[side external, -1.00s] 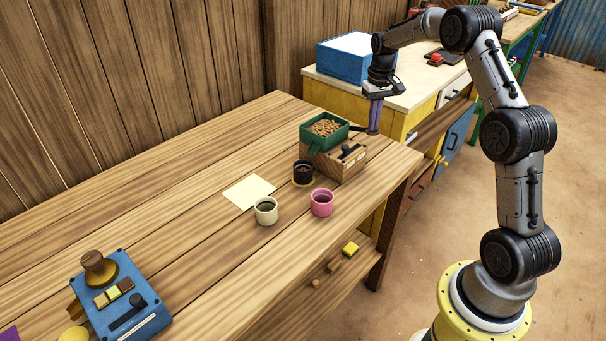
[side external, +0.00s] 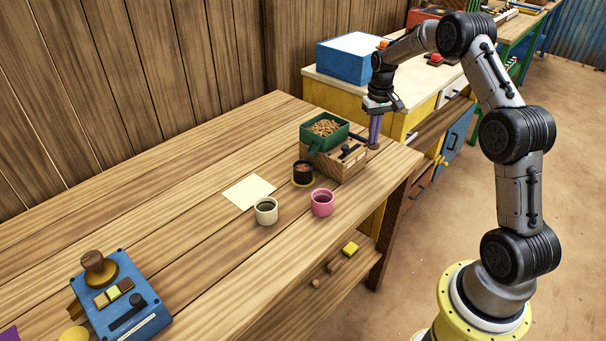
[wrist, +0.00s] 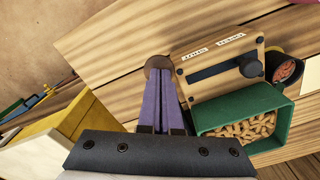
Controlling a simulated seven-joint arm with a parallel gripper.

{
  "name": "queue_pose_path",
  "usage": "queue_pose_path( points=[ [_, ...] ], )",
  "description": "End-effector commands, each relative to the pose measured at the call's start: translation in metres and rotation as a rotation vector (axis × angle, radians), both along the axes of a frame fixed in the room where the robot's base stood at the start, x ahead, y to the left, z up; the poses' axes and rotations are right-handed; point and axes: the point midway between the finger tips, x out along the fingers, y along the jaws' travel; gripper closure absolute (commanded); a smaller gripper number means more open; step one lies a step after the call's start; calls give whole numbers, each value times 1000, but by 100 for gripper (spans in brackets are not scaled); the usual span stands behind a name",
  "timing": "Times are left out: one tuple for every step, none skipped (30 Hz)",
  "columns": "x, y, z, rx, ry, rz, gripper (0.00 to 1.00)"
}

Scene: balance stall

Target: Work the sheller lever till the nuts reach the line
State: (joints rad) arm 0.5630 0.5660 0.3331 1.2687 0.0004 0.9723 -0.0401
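The sheller (side external: 325,163) is a wooden box with a green hopper (side external: 312,139) of nuts on top, at the table's right end. A black cup (side external: 303,179) with a yellowish base stands against the sheller. Reddish-brown nuts (wrist: 287,70) show inside it. I cannot make out a line in the cup.
A cream cup (side external: 266,212), a pink cup (side external: 322,205) and a pale paper sheet (side external: 249,191) lie in front of the sheller. A blue device (side external: 125,310) with a knob sits at the near left. The table between is clear.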

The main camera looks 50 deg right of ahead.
Motion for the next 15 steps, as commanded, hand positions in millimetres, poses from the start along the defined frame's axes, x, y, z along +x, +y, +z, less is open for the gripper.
queue_pose_path(
  points=[
    [-1,0,-4,1,3,0,100],
    [-2,0,-5,2,3,0,100],
    [-2,0,-6,2,3,0,100],
    [-2,0,-6,1,3,0,100],
    [-2,0,-6,2,3,0,100],
    [-2,0,-6,2,3,0,100],
    [-2,0,-6,2,3,0,100],
    [-2,0,-6,2,4,0,100],
    [-2,0,-5,2,5,0,100],
    [-2,0,-5,1,4,0,100],
    [-2,0,-4,1,4,0,100],
    [-1,0,-1,1,3,0,100],
    [-1,0,1,1,3,0,100],
    [-1,0,3,1,3,0,100],
    [0,0,7,1,3,0,100]
  ],
)
